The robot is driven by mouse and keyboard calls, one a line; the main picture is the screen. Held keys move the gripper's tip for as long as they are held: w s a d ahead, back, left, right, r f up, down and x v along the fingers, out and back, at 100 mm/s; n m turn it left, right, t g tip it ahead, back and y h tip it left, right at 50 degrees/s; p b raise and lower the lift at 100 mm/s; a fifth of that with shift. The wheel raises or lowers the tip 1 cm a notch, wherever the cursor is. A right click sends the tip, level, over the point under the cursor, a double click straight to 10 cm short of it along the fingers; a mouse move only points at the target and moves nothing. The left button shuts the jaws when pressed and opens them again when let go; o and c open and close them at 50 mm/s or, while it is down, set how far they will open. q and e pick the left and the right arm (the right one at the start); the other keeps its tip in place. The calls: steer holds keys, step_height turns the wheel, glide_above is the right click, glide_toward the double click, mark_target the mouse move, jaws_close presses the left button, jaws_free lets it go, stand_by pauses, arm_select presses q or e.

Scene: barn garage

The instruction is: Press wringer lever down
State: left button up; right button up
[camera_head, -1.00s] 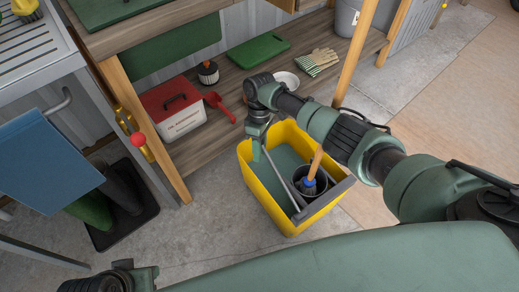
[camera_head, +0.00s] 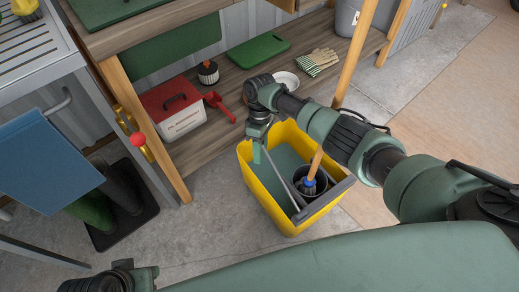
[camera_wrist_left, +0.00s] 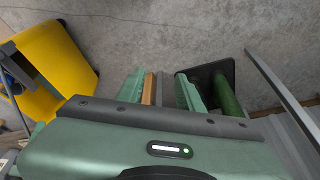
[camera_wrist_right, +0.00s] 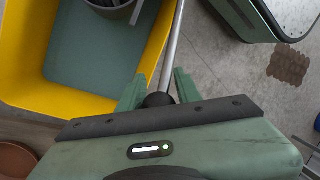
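The yellow mop bucket (camera_head: 268,199) stands on the concrete floor, with a grey wringer (camera_head: 327,204) along its right side. The wringer lever (camera_head: 279,179) is a thin metal rod that slopes up and left from the wringer to my right gripper (camera_head: 256,150). In the right wrist view, the lever's dark knob (camera_wrist_right: 159,100) lies between the fingers of my right gripper (camera_wrist_right: 160,80). The fingers stand apart around it; firm contact cannot be seen. My left gripper (camera_wrist_left: 160,82) is open and empty, left of the bucket and low in the head view.
A wooden mop handle (camera_head: 316,163) rises from the wringer. A wooden bench (camera_head: 222,110) behind holds a red-and-white cooler (camera_head: 177,108), gloves (camera_head: 316,62) and a green board (camera_head: 258,52). Boots (camera_head: 122,190) stand on a black tray at left. Floor in front of the bucket is clear.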

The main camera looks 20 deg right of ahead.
steer(key=shift+o, duration=1.2)
steer(key=shift+s+f, duration=0.2)
steer(key=shift+w+r, duration=0.1)
steer(key=shift+r, duration=0.05)
steer(key=p+v, duration=0.2)
steer(key=v, duration=0.5)
steer(key=shift+r, duration=0.25)
arm_select(q)
steer(key=shift+w+r, duration=0.1)
steer(key=shift+r, duration=0.25)
arm_select(e)
steer(key=shift+w+d+r, duration=0.1)
